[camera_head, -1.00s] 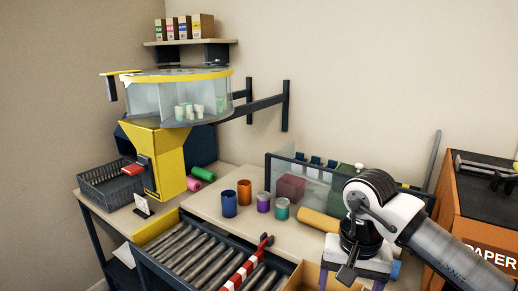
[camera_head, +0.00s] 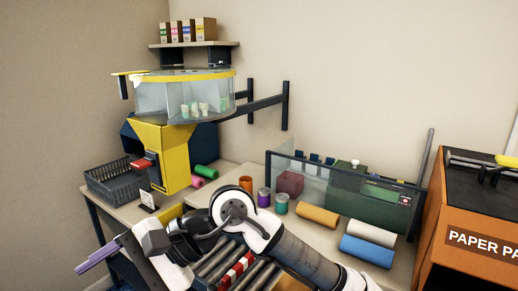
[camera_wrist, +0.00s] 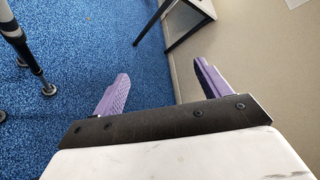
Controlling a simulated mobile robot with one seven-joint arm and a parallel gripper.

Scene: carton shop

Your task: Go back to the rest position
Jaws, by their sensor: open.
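My arm crosses the front of the bench in the head view. My gripper (camera_head: 97,255) extends past the bench's left front, its purple fingers pointing left and down. In the wrist view my gripper (camera_wrist: 163,78) has its two purple fingers wide apart with nothing between them. Beyond them are blue carpet (camera_wrist: 85,60), a table leg and the beige wall.
The roller conveyor (camera_head: 243,262) lies partly behind my arm. Orange, purple and teal cups stand behind the arm; the teal cup (camera_head: 281,204) is rightmost. Orange, white and blue rolls (camera_head: 366,250) lie right. A grey basket (camera_head: 115,182) and yellow hopper (camera_head: 175,160) stand left.

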